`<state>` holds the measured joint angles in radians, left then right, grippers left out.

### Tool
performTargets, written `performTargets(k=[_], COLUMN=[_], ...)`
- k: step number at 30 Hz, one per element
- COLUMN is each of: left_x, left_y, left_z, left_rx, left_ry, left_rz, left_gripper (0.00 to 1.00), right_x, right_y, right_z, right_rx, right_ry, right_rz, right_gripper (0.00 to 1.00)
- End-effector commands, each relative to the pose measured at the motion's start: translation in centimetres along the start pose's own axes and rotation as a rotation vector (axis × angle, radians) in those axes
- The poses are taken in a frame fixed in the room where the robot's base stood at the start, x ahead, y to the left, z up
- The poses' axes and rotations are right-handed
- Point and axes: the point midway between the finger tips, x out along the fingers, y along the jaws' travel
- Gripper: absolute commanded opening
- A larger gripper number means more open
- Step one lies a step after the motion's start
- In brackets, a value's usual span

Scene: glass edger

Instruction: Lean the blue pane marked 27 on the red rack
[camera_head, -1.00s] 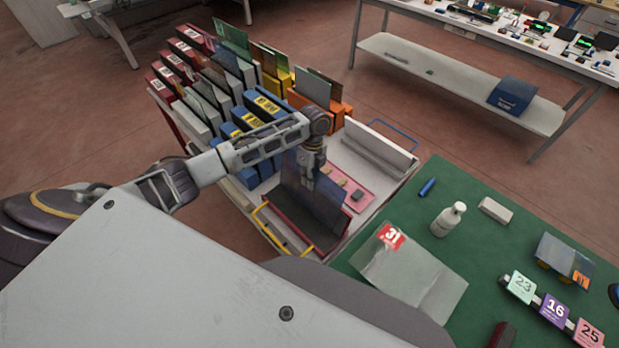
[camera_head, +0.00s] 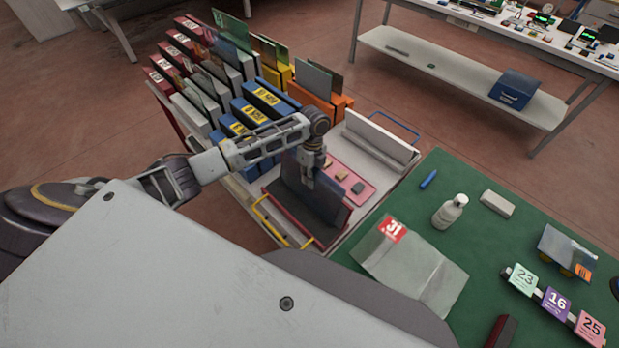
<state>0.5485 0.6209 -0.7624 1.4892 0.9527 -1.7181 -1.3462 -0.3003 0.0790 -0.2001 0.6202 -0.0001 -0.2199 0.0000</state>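The blue pane (camera_head: 326,203) is a dark, see-through sheet standing tilted in the red rack (camera_head: 291,222) on the cart. Its lower part is by the rack's dark red front edge. No number can be read on it. My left gripper (camera_head: 307,181) comes down from above at the pane's upper edge, its narrow fingers close together and seemingly shut on it. The fingertips are small, and the contact is partly hidden. My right gripper is not in view.
Red, white, blue, yellow and orange racks (camera_head: 325,106) with panes crowd the cart's far side. A pink mat (camera_head: 362,192) with small blocks lies beside the pane. The green table (camera_head: 440,185) holds a bottle (camera_head: 450,211) and a pane marked 31 (camera_head: 415,268).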

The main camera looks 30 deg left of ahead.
Motion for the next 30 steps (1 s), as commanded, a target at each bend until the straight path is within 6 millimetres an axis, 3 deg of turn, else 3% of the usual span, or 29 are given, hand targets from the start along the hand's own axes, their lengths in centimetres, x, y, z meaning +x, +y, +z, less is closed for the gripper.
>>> performTargets(k=[19, 25, 30], left_x=[0.32, 0.38, 0.42], left_y=[0.00, 0.01, 0.00], left_z=[-0.11, -0.13, -0.15], left_rx=[0.001, 0.001, 0.002], left_ry=[0.002, 0.002, 0.002], left_rz=[0.001, 0.001, 0.001], left_gripper=[0.00, 0.29, 0.30], right_x=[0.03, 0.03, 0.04], right_y=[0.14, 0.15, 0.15], right_z=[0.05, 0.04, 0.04], right_rx=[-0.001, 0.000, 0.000], right_ry=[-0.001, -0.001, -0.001], right_rz=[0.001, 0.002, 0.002], right_gripper=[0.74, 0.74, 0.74])
